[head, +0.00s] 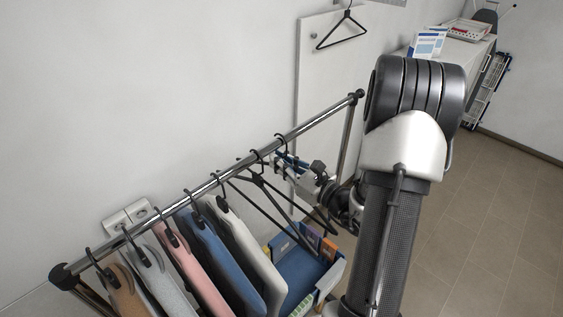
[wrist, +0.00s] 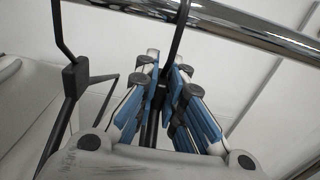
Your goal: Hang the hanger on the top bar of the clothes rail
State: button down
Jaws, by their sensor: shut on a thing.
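The clothes rail's shiny top bar (head: 318,117) slants across the head view and crosses the top of the wrist view (wrist: 250,32). My gripper (head: 286,162) is beside and below the bar. In the wrist view its blue-padded fingers (wrist: 161,108) are shut on the stem of a black hanger (wrist: 177,45). The hook of this hanger rises across the bar and leaves the top of the picture. In the head view the hook (head: 281,142) appears at the bar; whether it rests on it cannot be told. The hanger's lower part is partly hidden.
Another bare black hanger (wrist: 75,78) hangs close to the left of my gripper. Several garments, including a blue one (head: 232,262), hang further left. A separate hanger (head: 341,35) hangs on the white panel behind. A blue container (head: 298,272) with boxes stands below.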

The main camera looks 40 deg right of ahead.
jog(key=c, duration=1.6)
grip_release()
jog(key=shift+c, duration=0.2)
jog(key=s, duration=0.4)
jog(key=s+d, duration=0.1)
jog(key=s, duration=0.7)
jog(key=shift+d, duration=0.35)
